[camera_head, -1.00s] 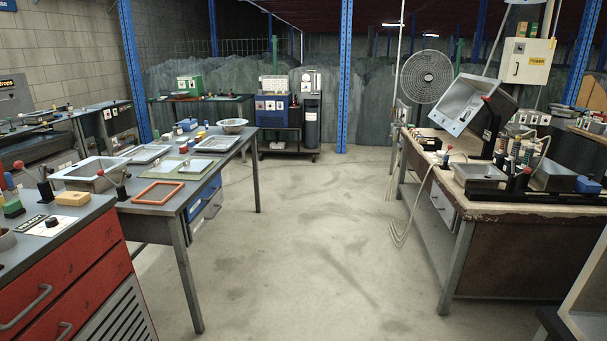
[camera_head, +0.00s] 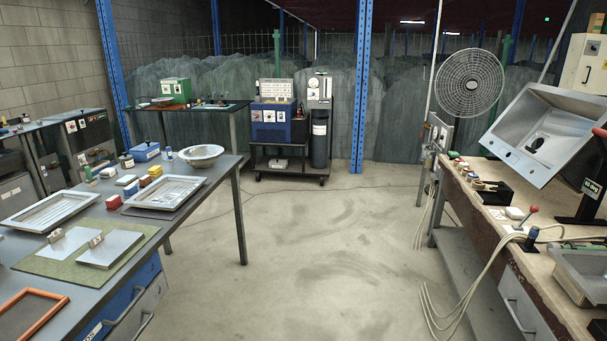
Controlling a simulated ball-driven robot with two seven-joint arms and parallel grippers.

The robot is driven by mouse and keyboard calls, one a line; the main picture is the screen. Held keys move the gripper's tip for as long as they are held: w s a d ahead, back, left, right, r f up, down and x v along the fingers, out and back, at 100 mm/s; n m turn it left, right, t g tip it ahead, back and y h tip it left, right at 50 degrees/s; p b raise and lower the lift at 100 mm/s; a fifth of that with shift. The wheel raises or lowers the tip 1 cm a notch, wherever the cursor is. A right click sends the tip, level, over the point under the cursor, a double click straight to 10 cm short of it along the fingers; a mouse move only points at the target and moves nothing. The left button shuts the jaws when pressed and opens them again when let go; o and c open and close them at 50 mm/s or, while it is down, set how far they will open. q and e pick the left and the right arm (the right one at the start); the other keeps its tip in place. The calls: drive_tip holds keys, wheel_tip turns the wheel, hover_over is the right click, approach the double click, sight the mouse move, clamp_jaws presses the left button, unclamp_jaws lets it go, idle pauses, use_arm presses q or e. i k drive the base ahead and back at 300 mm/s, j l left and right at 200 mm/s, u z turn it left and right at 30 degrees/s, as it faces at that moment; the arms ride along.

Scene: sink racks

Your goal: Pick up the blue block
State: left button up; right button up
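A blue block (camera_head: 146,151) with a pale marking on its front sits near the far edge of the left table (camera_head: 214,196). A yellow block (camera_head: 155,171) and a white metal bowl (camera_head: 201,155) are near it, to its right. A small blue bottle-like item (camera_head: 168,154) stands between the block and the bowl. Nothing touches the blue block from above. Neither of my grippers is in view.
White trays (camera_head: 168,191) and a green mat (camera_head: 60,262) with metal plates lie nearer on the left table. A workbench (camera_head: 522,237) with a tilted sink stands on the right, its cables hanging to the floor. The floor (camera_head: 330,255) between them is clear. A cart (camera_head: 291,160) stands at the back.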

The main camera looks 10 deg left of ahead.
sight(131, 191)
drive_tip(key=i+u, duration=0.15)
drive_tip(key=i, duration=0.45)
drive_tip(key=i+u, duration=0.15)
drive_tip(key=i, duration=0.4)
drive_tip(key=i+l+u, duration=0.1)
drive_tip(key=i, duration=0.5)
drive_tip(key=i+l+u, duration=0.15)
drive_tip(key=i, duration=0.4)
